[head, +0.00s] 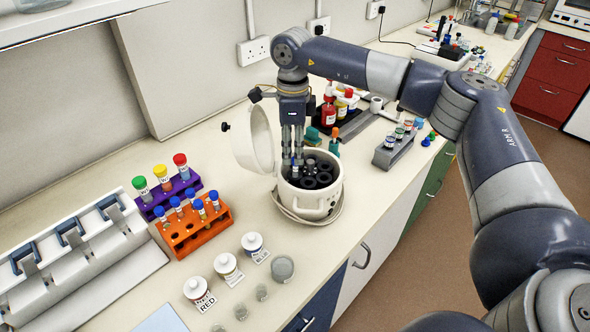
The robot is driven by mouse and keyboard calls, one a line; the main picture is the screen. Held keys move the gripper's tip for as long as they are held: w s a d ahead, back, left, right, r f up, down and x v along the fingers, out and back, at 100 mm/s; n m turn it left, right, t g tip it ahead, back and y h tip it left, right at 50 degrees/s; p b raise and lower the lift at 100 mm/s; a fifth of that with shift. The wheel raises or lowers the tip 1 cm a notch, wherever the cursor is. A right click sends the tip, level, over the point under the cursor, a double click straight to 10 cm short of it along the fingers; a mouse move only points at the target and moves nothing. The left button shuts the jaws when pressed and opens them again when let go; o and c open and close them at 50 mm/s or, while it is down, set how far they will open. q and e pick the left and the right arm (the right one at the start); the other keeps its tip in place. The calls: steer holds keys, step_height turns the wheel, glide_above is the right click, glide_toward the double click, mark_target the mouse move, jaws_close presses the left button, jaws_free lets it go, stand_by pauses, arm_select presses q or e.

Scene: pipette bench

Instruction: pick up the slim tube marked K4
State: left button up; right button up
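No K4 marking is readable at this size. Slim tubes with blue caps (198,206) stand in an orange rack (186,251) at left centre. My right gripper (295,162) points straight down into the open mouth of a white round centrifuge (318,205). Its fingers are close together. Something small and bluish, perhaps a tube top, shows at the fingertips, but I cannot tell whether they grip it. Dark rotor holes show beside the fingers. My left gripper is out of view.
The raised centrifuge lid (254,140) stands just left of the gripper. A purple rack (178,188) holds tubes with green, yellow and red caps. White bottles (198,291) stand in front. A grey rack (396,151) with small vials is to the right.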

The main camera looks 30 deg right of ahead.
mark_target(295, 177)
steer(key=f, duration=0.1)
steer(key=f+p, duration=0.2)
steer(key=f, duration=0.1)
steer(key=shift+s+d, duration=0.2)
steer(key=shift+d, duration=0.1)
steer(key=shift+f, duration=0.2)
steer(key=shift+w, duration=0.1)
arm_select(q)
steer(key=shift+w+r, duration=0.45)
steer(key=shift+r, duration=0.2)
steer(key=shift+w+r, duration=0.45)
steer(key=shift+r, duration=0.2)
arm_select(e)
steer(key=c, duration=0.4)
steer(key=shift+c, duration=0.2)
